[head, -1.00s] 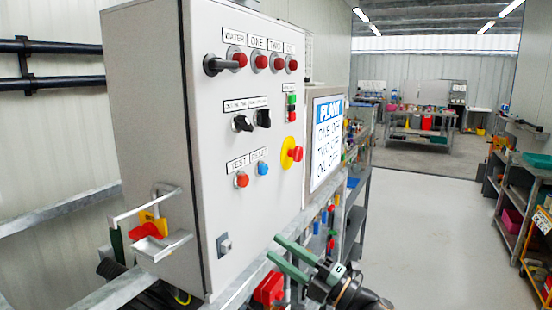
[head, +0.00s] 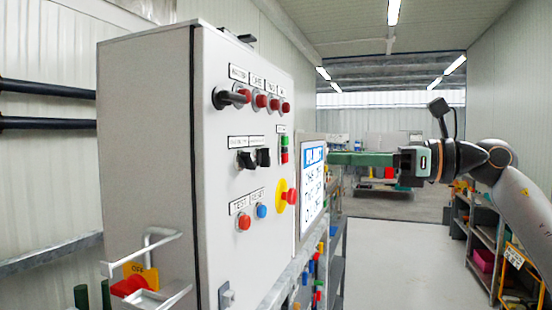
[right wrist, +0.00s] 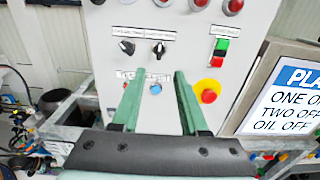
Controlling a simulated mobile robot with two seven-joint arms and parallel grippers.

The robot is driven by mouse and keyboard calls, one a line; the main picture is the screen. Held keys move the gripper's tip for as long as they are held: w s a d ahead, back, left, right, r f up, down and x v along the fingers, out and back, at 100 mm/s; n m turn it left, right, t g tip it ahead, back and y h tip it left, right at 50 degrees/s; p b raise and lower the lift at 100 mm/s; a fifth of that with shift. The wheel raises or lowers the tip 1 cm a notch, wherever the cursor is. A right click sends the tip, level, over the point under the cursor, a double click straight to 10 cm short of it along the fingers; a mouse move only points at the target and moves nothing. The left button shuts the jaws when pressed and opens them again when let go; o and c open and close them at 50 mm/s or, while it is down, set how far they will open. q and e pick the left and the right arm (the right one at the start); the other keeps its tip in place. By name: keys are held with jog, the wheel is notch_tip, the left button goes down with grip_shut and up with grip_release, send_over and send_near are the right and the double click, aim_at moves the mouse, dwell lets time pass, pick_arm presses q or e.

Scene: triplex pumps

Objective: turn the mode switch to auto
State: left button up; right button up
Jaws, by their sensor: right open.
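Two black rotary switches, a left one (head: 245,159) and a right one (head: 264,157), sit mid-height on the grey control cabinet (head: 215,120). Their labels are too small to read, so I cannot tell which is the mode switch. In the right wrist view the left switch (right wrist: 127,46) has its light mark slanted, and the right switch (right wrist: 159,48) points roughly upright. My right gripper (head: 331,158) is open and empty, apart from the cabinet, its green fingers pointing at the panel. In the right wrist view the fingertips (right wrist: 157,76) appear below the switches. My left gripper is not in view.
A red button (head: 243,222) and a blue button (head: 261,211) lie below the switches. A red emergency stop (head: 291,197) is to their right, beside a screen (head: 312,185). A black lever (head: 229,98) protrudes above. The aisle floor (head: 385,265) is clear.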

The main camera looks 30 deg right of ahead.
aim_at(270, 156)
jog(key=p+x, duration=0.2)
jog(key=x, duration=0.8)
jog(key=shift+w+a+p, duration=0.15)
jog(key=shift+a+p, duration=0.15)
jog(key=shift+p, duration=0.1)
jog(key=shift+w+a, duration=0.4)
jog(key=shift+w, duration=0.05)
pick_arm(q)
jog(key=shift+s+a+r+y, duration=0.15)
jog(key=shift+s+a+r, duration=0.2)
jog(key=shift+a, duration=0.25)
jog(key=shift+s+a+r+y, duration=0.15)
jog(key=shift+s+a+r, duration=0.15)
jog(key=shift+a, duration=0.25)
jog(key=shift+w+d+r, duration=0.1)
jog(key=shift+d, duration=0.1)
pick_arm(e)
grip_shut()
